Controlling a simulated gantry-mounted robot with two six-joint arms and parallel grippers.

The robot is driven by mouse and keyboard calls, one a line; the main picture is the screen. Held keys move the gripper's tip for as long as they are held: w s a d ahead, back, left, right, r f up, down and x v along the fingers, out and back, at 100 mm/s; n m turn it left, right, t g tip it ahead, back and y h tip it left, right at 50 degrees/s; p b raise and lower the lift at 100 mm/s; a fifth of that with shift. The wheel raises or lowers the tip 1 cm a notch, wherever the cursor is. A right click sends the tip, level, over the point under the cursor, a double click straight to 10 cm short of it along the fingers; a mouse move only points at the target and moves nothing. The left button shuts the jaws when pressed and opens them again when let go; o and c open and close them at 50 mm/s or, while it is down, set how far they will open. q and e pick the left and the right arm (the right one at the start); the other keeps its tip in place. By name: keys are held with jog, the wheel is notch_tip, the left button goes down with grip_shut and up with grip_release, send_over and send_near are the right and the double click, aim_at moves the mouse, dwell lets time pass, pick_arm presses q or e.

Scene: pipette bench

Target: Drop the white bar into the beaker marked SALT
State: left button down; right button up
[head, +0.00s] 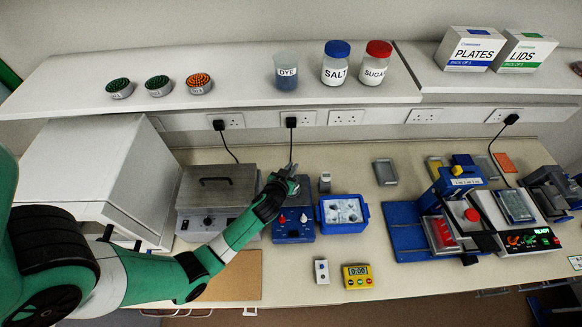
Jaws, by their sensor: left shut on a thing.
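My left gripper (291,181) is over the back of the blue bench device with red and white knobs (293,222). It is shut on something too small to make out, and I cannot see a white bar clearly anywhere. A container marked SALT (336,66) stands upright on the shelf with a blue lid on it. It is well above and behind the gripper, between the container marked DYE (287,74) and the red-lidded one marked SUGAR (375,66). My right gripper is not in view.
The shelf (240,98) overhangs the bench behind.

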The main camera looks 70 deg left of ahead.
pick_arm(q)
notch_tip(320, 180, down, 4)
jog(key=shift+b, duration=1.2)
jog(key=c, duration=0.9)
grip_release()
jog(key=shift+r, duration=0.1)
jog(key=v, duration=1.1)
jog(key=shift+s+d+p, duration=0.2)
jog(key=shift+p, duration=0.1)
